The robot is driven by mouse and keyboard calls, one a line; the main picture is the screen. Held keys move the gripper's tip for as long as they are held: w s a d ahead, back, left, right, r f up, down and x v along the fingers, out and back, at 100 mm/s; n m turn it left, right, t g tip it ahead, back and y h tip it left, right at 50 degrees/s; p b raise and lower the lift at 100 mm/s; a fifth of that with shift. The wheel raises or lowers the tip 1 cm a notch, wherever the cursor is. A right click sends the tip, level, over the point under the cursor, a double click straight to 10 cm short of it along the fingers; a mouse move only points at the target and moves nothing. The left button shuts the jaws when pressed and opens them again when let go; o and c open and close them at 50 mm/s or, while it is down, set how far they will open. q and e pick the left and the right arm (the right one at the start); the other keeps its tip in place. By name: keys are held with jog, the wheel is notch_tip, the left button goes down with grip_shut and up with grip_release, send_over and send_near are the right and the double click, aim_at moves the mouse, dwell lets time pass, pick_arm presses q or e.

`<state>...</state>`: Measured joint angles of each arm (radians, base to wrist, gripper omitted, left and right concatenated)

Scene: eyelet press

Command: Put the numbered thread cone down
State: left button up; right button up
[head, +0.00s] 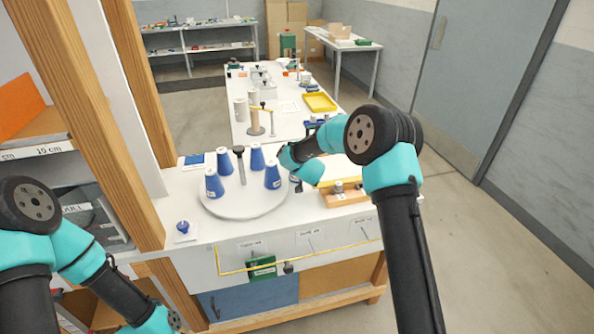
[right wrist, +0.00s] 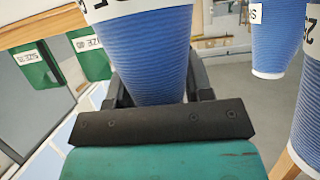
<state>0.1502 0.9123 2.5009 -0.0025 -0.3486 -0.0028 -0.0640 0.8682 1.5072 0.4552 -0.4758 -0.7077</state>
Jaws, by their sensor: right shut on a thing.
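Several blue thread cones with white labels, such as one at the front left (head: 213,185) and one at the right (head: 272,177), stand on a round white turntable (head: 240,208). My right gripper (right wrist: 158,92) is shut on a blue cone (right wrist: 150,55), with its fingers on either side of the narrow end; part of the cone's label shows at the top edge. I cannot tell whether the held cone touches the turntable. My left gripper is out of view.
Other cones (right wrist: 278,40) are close beside the held one in the right wrist view. A wooden block fixture (head: 345,194) is right of the turntable. A wooden upright (head: 135,110) stands at the left.

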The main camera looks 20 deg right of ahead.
jog(key=shift+r, duration=1.75)
jog(key=s+a, duration=0.2)
jog(key=s, duration=0.5)
jog(key=s+a+r, duration=0.1)
jog(key=s+a, duration=0.1)
jog(key=s, duration=0.6)
jog(key=shift+s+a+r, duration=0.2)
jog(key=shift+s+r, duration=0.05)
jog(key=s+d+f+m+h, duration=0.1)
jog(key=s+f+m+h, duration=0.2)
jog(key=s, duration=0.5)
jog(key=shift+s+d+f+g+h, duration=0.15)
jog(key=shift+d+f+g+h, duration=0.25)
